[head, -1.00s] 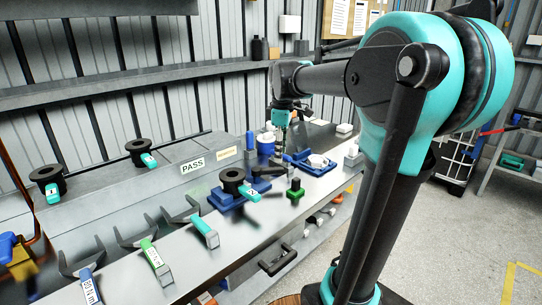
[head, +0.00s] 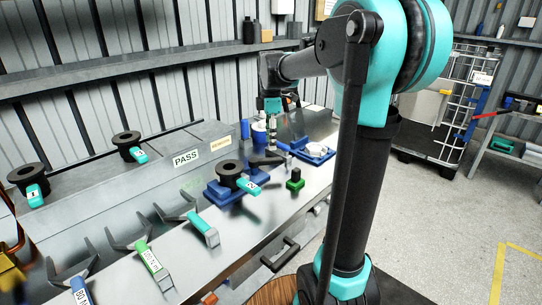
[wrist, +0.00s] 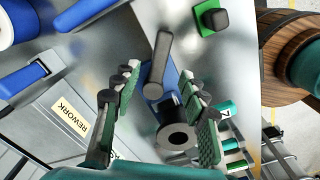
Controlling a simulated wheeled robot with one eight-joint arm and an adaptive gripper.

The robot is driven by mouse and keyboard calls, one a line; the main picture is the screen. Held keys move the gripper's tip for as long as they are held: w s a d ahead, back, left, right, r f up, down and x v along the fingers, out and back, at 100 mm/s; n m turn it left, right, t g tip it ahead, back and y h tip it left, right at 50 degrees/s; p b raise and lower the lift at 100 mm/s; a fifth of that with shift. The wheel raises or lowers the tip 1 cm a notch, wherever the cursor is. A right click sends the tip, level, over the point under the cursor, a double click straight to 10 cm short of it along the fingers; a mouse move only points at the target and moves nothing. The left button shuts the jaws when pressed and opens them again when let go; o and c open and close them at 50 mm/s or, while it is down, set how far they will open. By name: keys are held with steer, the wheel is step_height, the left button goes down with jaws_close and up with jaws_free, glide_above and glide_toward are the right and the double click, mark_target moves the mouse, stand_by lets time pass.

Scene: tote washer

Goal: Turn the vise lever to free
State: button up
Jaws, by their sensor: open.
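The vise is a blue fixture (head: 222,193) on the metal bench, with a black ringed part marked 2 (head: 229,172) on it. Its dark lever (head: 265,162) sticks out to the right. In the wrist view the grey lever (wrist: 160,62) points up the picture, above the black ring (wrist: 178,138), with some blue fixture (wrist: 150,87) beneath. My gripper (wrist: 158,76) is open, its green-padded fingers on either side of the lever's lower part. No contact is clear. In the head view my gripper (head: 271,137) points down behind the lever; its fingertips are small there.
A green block with a black knob (head: 295,180) stands right of the vise. A blue tray (head: 313,152) and blue cylinder (head: 258,132) are near my gripper. PASS (head: 186,158) and REWORK labels mark the raised ledge.

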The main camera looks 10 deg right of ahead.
mark_target(271, 158)
step_height(271, 158, down, 7)
steer(key=shift+r, duration=0.15)
steer(key=shift+c, duration=0.6)
jaws_close()
